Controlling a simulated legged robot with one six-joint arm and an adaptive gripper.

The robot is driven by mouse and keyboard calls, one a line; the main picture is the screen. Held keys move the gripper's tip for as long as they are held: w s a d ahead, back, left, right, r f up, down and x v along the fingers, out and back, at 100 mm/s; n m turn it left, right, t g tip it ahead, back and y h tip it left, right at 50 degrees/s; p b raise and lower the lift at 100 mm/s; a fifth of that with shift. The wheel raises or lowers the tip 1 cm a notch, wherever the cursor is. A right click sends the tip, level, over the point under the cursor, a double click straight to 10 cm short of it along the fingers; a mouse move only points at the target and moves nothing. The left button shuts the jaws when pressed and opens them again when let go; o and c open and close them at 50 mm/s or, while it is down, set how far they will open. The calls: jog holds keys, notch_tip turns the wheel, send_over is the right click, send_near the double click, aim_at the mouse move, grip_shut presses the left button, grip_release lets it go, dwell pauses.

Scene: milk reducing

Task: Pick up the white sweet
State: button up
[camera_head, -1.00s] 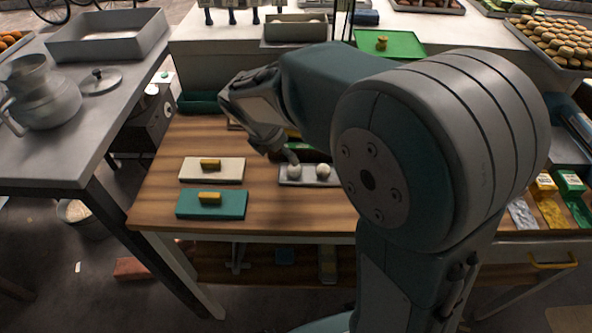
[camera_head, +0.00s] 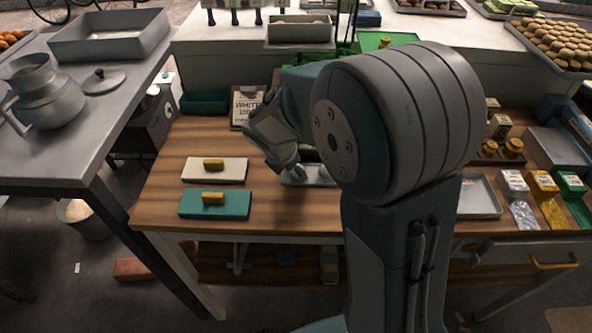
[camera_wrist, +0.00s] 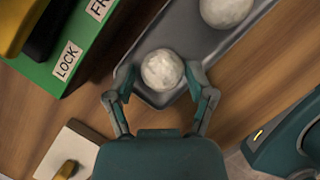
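Two round white sweets sit in a grey metal tray (camera_wrist: 200,48). In the wrist view, the nearer white sweet (camera_wrist: 162,70) lies between the fingertips of my gripper (camera_wrist: 162,78). The fingers are spread on both sides of it, with small gaps showing. The second white sweet (camera_wrist: 226,10) is farther along the tray at the top edge. In the head view, my gripper (camera_head: 292,168) is down at the tray (camera_head: 318,181). My gripper and arm hide the sweets there.
A green box (camera_wrist: 62,65) labelled LOCK is close at upper left of the wrist view. A white block (camera_head: 228,171) and a teal block (camera_head: 230,207), each with a yellow handle, lie left of the tray. An empty grey tray (camera_head: 480,197) is at right.

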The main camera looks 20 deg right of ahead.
jog(key=c, duration=0.3)
jog(key=shift+c, duration=0.2)
jog(key=shift+d+r, duration=0.1)
jog(key=shift+r, duration=0.05)
